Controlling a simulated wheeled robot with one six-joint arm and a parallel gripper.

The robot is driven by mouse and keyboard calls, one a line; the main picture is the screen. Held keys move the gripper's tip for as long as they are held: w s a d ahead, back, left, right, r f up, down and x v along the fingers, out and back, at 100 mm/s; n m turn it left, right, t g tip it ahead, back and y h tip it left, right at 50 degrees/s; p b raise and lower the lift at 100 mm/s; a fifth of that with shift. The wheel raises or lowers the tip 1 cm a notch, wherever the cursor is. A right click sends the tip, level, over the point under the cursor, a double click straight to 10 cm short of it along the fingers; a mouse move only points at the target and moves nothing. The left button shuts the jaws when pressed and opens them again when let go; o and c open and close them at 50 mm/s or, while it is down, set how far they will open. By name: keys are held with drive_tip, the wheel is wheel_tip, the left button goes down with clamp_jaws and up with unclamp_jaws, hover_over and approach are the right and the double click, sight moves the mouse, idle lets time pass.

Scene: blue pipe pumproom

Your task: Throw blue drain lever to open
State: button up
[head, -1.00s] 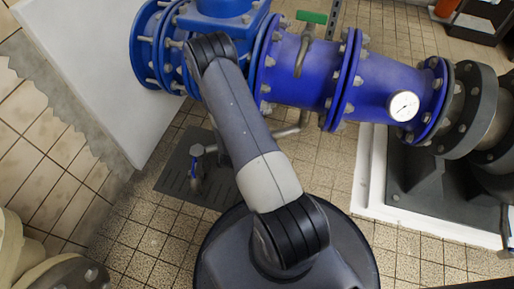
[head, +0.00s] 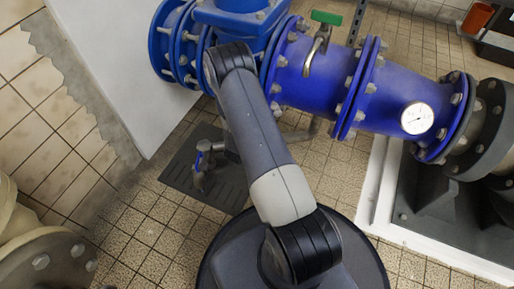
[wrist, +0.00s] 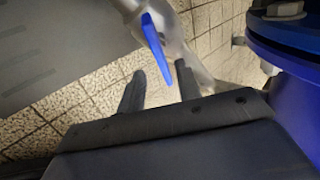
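The blue drain lever (wrist: 155,48) is a thin blue handle on a grey metal pipe fitting (wrist: 180,35) in the wrist view. In the head view the lever (head: 198,160) shows as a small blue strip above the dark floor grate, left of my arm. My gripper (wrist: 160,68) is open, one dark finger on each side of the lever's lower end in the picture. The lever lies just beyond or between the fingertips; I cannot tell whether they touch. The gripper is hidden behind my arm in the head view.
A large blue pipe (head: 320,75) with bolted flanges crosses above, with a green-handled valve (head: 326,18) and a gauge (head: 417,118). A blue flange (wrist: 290,40) stands close right of my gripper. The floor grate (head: 180,178) lies below; a white panel (head: 120,60) is left.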

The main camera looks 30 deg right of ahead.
drive_tip(key=b+x, duration=0.1)
drive_tip(key=x, duration=0.4)
drive_tip(key=shift+w+d+f+b, duration=0.1)
drive_tip(key=shift+f+b, duration=0.15)
drive_tip(key=shift+b, duration=0.1)
drive_tip(key=shift+c, duration=0.4)
clamp_jaws()
